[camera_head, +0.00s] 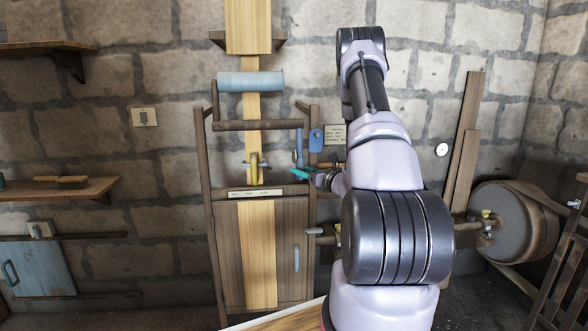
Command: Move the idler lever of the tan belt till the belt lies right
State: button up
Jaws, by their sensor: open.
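The tan belt (261,250) runs upright, from a broad upper stretch down past a blue-grey roller (250,82) and a dark crossbar to the front of a wooden cabinet. A slim blue handle (299,148) hangs at the right of the frame and looks like the idler lever; I cannot tell for certain. A brass-yellow fitting (256,168) sits in front of the belt, above a pale label strip. My gripper (304,176), with teal fingers, is open just below the blue handle, apparently empty. My forearm hides part of the area to its right.
A blue plate (315,140) is beside the handle, with a small notice (334,135) on the wall. A large drum (503,222) stands at the right. Shelves (70,188) and a blue panel (38,267) are at the left.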

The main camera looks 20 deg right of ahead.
jog(key=x, duration=0.5)
grip_shut()
jog(key=shift+s, duration=0.1)
dwell(1.3)
